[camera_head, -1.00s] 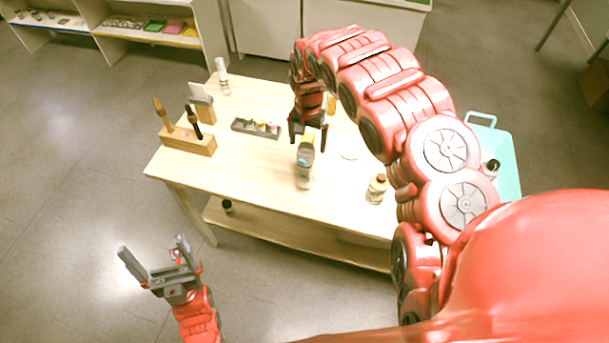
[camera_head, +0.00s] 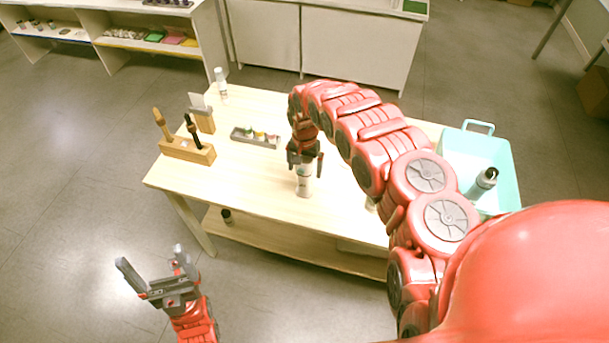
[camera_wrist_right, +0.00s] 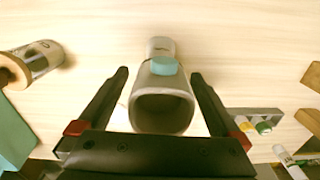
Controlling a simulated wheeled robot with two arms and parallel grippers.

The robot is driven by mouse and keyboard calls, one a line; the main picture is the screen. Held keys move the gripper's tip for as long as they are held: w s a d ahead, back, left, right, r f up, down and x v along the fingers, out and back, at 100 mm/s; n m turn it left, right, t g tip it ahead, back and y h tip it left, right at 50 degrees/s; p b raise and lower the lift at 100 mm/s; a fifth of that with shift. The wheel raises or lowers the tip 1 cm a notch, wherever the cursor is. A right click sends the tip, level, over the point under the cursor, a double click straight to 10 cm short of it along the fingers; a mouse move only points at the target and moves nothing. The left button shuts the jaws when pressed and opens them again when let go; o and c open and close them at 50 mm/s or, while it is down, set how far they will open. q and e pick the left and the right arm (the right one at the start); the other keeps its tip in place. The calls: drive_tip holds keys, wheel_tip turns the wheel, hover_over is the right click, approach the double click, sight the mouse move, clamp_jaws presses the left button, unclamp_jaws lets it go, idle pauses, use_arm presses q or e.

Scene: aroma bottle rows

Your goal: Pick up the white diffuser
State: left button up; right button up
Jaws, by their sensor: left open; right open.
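The white diffuser (camera_head: 303,187) stands on the wooden table, partly hidden by my right gripper (camera_head: 305,166). In the right wrist view the diffuser (camera_wrist_right: 161,108) shows a grey hollow top and a light blue part. My right gripper (camera_wrist_right: 160,75) is open, with one finger on each side of the diffuser and gaps visible between. My left gripper (camera_head: 151,257) is open and empty, low in front of the table's left end.
A wooden holder (camera_head: 187,150) with brushes, a grey tray (camera_head: 255,138) of small bottles and a white bottle (camera_head: 220,82) stand on the table. A bottle with a wooden cap (camera_wrist_right: 42,58) is beside the diffuser.

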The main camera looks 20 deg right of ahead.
clamp_jaws()
idle(0.5)
